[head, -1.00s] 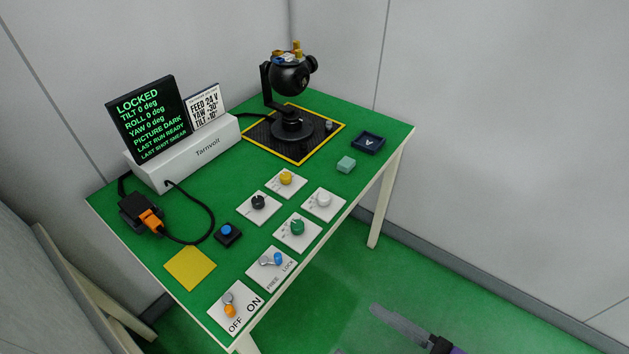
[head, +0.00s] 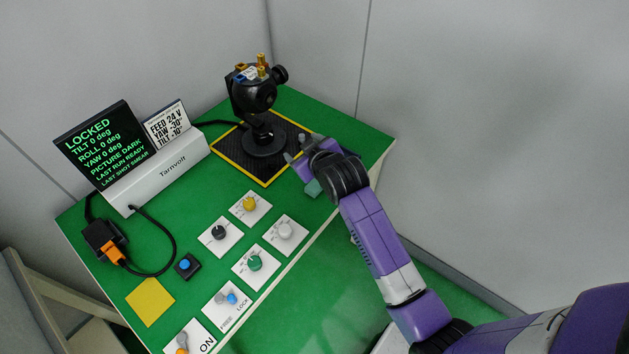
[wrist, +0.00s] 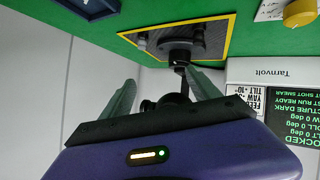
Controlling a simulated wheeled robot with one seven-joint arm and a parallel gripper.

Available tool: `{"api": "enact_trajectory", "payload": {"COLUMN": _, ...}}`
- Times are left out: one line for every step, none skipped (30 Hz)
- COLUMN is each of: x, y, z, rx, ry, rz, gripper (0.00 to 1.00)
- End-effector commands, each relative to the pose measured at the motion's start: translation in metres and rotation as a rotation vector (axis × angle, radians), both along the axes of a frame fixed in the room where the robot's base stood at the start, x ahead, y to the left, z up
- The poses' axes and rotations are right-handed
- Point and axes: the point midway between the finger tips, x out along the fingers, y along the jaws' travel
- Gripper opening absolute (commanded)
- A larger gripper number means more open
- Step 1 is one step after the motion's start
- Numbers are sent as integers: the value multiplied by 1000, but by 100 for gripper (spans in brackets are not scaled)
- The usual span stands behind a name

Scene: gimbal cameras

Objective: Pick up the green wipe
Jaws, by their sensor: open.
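The green wipe (head: 314,188) is a small teal block on the green table's right side, partly hidden behind my wrist in the head view. I do not see it in the wrist view. My gripper (head: 296,149) is open and empty, beyond the wipe and near the right edge of the gimbal's mat. In the wrist view my two grey fingers (wrist: 160,77) are spread apart, pointing towards the gimbal, with nothing between them.
A black gimbal camera (head: 256,105) stands on a yellow-edged black mat (head: 232,160). Several knob plates, such as the white knob's (head: 286,234), lie in front. A dark blue tray (wrist: 92,8) shows in the wrist view. The white console (head: 155,175) stands at left.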

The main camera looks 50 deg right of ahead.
Motion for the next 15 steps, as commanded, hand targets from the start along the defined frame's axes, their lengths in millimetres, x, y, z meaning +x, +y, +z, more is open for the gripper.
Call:
{"api": "enact_trajectory", "payload": {"x": 15, "y": -14, "z": 11, "rx": 17, "ry": 54, "rz": -18, "gripper": 71}}
{"api": "enact_trajectory", "payload": {"x": 20, "y": -20, "z": 11, "rx": 30, "ry": 97, "rz": -25, "gripper": 71}}
{"api": "enact_trajectory", "payload": {"x": 25, "y": -27, "z": 11, "rx": 50, "ry": 158, "rz": -32, "gripper": 71}}
{"api": "enact_trajectory", "payload": {"x": 28, "y": -32, "z": 10, "rx": 69, "ry": 207, "rz": -36, "gripper": 71}}
{"api": "enact_trajectory", "payload": {"x": 30, "y": -35, "z": 9, "rx": 90, "ry": 261, "rz": -37, "gripper": 71}}
{"api": "enact_trajectory", "payload": {"x": 30, "y": -38, "z": 8, "rx": 122, "ry": 338, "rz": -34, "gripper": 71}}
{"api": "enact_trajectory", "payload": {"x": 29, "y": -38, "z": 5, "rx": 147, "ry": 395, "rz": -29, "gripper": 71}}
{"api": "enact_trajectory", "payload": {"x": 26, "y": -37, "z": 3, "rx": 172, "ry": 452, "rz": -21, "gripper": 71}}
{"api": "enact_trajectory", "payload": {"x": 20, "y": -34, "z": -1, "rx": 205, "ry": 529, "rz": -7, "gripper": 71}}
{"api": "enact_trajectory", "payload": {"x": 15, "y": -31, "z": -4, "rx": 229, "ry": 583, "rz": 4, "gripper": 71}}
{"api": "enact_trajectory", "payload": {"x": 9, "y": -27, "z": -7, "rx": 252, "ry": 634, "rz": 18, "gripper": 71}}
{"api": "enact_trajectory", "payload": {"x": 0, "y": -21, "z": -11, "rx": 281, "ry": 700, "rz": 38, "gripper": 71}}
{"api": "enact_trajectory", "payload": {"x": -6, "y": -17, "z": -13, "rx": 301, "ry": 743, "rz": 51, "gripper": 71}}
{"api": "enact_trajectory", "payload": {"x": -13, "y": -12, "z": -15, "rx": 319, "ry": 786, "rz": 66, "gripper": 71}}
{"api": "enact_trajectory", "payload": {"x": -21, "y": -7, "z": -18, "rx": 341, "ry": 833, "rz": 82, "gripper": 71}}
